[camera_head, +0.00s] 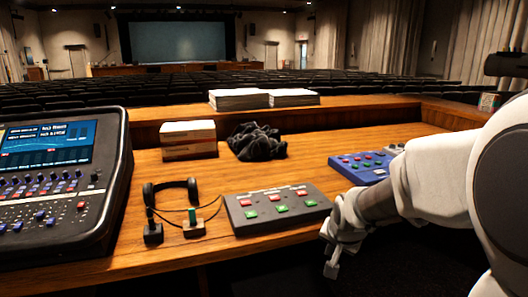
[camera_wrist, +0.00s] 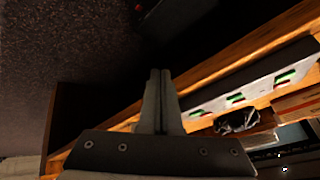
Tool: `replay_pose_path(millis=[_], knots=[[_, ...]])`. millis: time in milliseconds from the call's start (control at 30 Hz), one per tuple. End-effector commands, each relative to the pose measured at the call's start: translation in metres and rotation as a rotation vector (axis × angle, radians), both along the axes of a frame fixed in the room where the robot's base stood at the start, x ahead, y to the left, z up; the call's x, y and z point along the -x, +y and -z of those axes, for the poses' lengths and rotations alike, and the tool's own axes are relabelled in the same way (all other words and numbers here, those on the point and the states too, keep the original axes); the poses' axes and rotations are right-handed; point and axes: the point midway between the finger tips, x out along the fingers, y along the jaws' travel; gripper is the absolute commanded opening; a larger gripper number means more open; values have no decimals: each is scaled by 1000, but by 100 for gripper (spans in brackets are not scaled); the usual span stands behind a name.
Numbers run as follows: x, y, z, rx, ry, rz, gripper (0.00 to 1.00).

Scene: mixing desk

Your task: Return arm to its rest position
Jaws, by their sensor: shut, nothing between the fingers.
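My gripper (camera_head: 332,266) hangs just in front of the desk's front edge in the head view, right of the grey button box. In the wrist view my gripper (camera_wrist: 160,74) has its two fingers together with nothing between them. My white arm comes in from the right and covers part of the desk and of the blue button box. The grey button box (camera_head: 262,209) with red and green buttons lies on the desk near the front edge. It also shows in the wrist view (camera_wrist: 225,104), to the right of the fingers.
The wooden desk (camera_head: 120,215) holds a mixing console (camera_head: 60,190) at left, headphones (camera_head: 172,188), a small box with a green-topped lever (camera_head: 193,226), a tan box (camera_head: 189,140), black cloth (camera_head: 257,142) and a blue button box (camera_head: 360,166). Paper stacks (camera_head: 240,99) lie on the back ledge.

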Motion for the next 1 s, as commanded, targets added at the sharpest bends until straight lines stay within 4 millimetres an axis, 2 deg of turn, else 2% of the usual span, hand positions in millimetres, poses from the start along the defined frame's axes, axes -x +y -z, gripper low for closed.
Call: replay_pose_path(millis=[33,100,300,500,700,833,867,900,1000], knots=[[14,1,-15,20,-2,-26,0],[35,3,-31,48,7,-66,0],[97,8,-66,122,32,-187,0],[162,13,-85,183,56,-310,0],[215,17,-92,226,73,-419,0],[246,19,-91,249,81,-484,0],[249,20,-96,253,83,-494,0],[247,19,-113,251,87,-492,0],[246,19,-133,250,88,-490,0]])
